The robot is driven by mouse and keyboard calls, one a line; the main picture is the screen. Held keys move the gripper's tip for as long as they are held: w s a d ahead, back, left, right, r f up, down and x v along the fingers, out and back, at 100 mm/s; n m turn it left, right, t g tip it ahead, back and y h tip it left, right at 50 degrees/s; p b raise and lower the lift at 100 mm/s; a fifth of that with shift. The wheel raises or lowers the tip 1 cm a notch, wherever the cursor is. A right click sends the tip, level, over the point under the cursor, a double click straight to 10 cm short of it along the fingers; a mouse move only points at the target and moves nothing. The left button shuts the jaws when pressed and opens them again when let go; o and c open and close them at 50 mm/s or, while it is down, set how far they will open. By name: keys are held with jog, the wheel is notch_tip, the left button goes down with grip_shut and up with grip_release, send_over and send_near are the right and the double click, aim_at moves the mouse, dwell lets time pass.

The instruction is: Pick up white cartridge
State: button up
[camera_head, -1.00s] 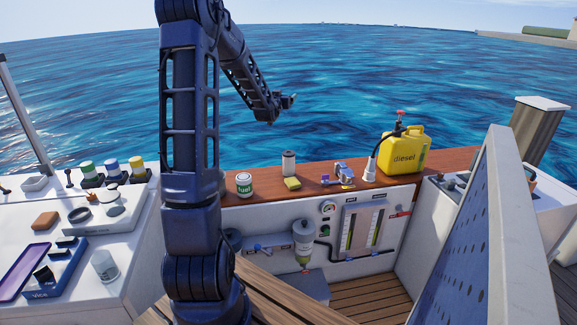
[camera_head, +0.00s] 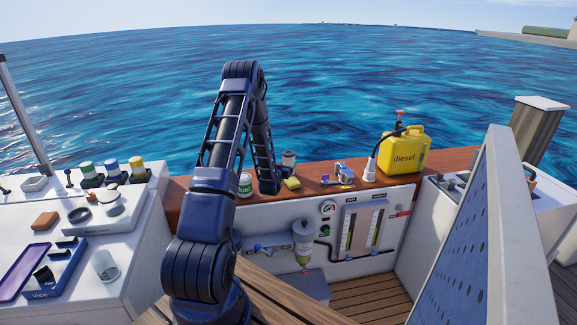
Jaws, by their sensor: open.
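My gripper (camera_head: 271,184) is at the lower end of my dark blue forearm, low over the ledge and just left of the cartridge in the picture. It is open. Its fingers are small and dark and hard to make out against the arm. I cannot tell whether they touch the cartridge or stand around it.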

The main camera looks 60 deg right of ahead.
aim_at(289, 154)
jog(key=shift+f, duration=0.45)
jog(key=shift+w+d+f, duration=0.1)
jog(key=shift+d, duration=0.15)
jog(key=shift+x, duration=5.15)
jog(key=c, duration=1.1)
